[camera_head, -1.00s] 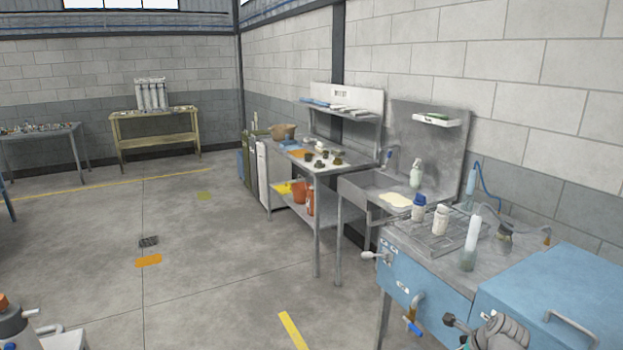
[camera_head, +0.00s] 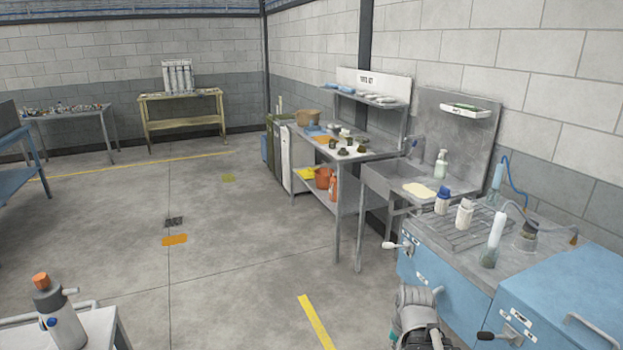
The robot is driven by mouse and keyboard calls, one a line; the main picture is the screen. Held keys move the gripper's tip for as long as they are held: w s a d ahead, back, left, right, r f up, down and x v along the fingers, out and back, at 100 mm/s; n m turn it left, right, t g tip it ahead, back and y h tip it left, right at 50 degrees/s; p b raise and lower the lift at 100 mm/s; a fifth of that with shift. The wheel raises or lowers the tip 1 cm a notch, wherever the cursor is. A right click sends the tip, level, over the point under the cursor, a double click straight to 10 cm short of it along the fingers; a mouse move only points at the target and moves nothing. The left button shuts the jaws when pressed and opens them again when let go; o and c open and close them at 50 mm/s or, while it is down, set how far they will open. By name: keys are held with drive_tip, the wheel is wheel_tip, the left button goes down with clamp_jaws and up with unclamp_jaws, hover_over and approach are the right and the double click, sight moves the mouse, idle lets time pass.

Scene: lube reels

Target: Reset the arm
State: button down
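A grey, rounded, ribbed part of my own arm (camera_head: 415,312) rises from the bottom edge, right of centre, in front of the blue cabinet. No gripper fingers can be made out in the head view, so whether my gripper is open, shut or holding anything does not show. The rest of the arm is below the frame.
The blue cabinet (camera_head: 447,277) stands at right, with bottles and a wire rack on top. A sink (camera_head: 384,176) and a workbench (camera_head: 368,154) follow along the wall. A pale bench (camera_head: 95,325) with a bottle (camera_head: 62,320) is at lower left.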

drive_tip(key=a+n, duration=0.3)
drive_tip(key=s+a+n, duration=0.1)
drive_tip(key=n, duration=0.1)
drive_tip(key=shift+a+r+g+h, duration=0.15)
drive_tip(key=shift+r+g+h, duration=0.2)
drive_tip(key=shift+g+h, duration=0.05)
idle(0.7)
